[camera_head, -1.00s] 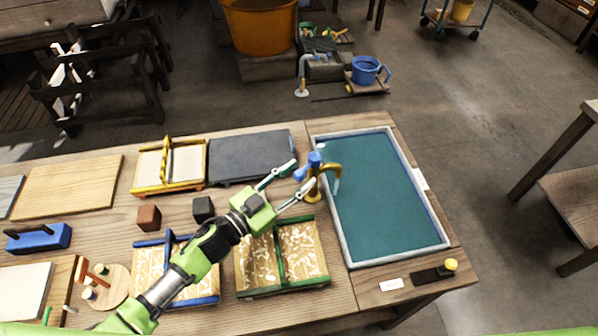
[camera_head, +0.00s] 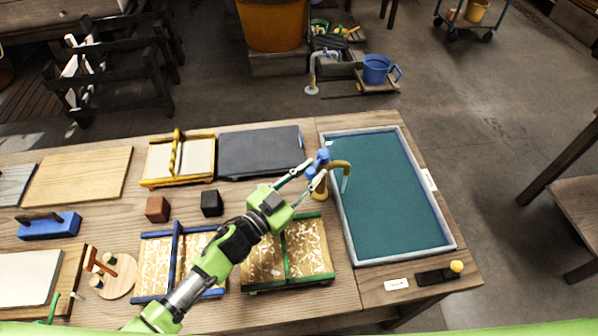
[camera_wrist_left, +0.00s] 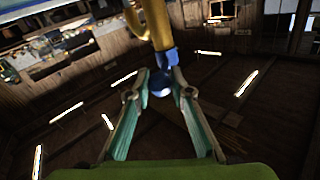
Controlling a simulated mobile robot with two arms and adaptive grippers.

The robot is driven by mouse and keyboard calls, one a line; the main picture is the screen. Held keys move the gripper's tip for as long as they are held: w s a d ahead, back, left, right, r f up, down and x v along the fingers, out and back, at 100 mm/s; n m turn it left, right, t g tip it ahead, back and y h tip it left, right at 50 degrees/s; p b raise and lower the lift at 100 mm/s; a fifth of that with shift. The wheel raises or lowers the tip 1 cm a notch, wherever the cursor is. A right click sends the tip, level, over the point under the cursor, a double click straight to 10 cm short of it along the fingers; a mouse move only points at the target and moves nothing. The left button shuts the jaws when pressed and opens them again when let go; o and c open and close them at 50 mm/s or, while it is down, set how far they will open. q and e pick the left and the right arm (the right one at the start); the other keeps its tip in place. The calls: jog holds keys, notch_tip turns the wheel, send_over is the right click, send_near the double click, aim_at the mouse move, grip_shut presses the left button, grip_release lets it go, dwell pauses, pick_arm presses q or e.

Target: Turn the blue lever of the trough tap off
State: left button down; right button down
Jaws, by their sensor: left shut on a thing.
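The brass trough tap (camera_head: 342,166) stands at the left edge of the trough (camera_head: 440,212), its spout curving over the teal basin. A pale blue stream (camera_head: 346,183) shows below the spout. The blue lever (camera_head: 323,156) is on top of the tap; in the left wrist view the blue lever (camera_wrist_left: 162,72) sits between the fingertips. My left gripper (camera_head: 316,172) is shut on the lever, reaching in from the lower left; it also shows in the left wrist view (camera_wrist_left: 160,80). The lever's exact angle is partly hidden by the fingers. My right gripper is out of view.
Moulds with green (camera_head: 262,258) and blue bars (camera_head: 155,268) lie beneath my left arm. A dark slab (camera_head: 260,150) and a yellow-framed mould (camera_head: 190,158) lie behind. Two small blocks, brown (camera_head: 158,209) and black (camera_head: 211,203), stand on the bench.

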pick_arm(q)
jog(key=shift+d, duration=0.1)
jog(key=c, duration=1.8)
grip_release()
jog(key=shift+s, duration=0.15)
jog(key=v, duration=1.2)
jog(key=shift+d, duration=0.1)
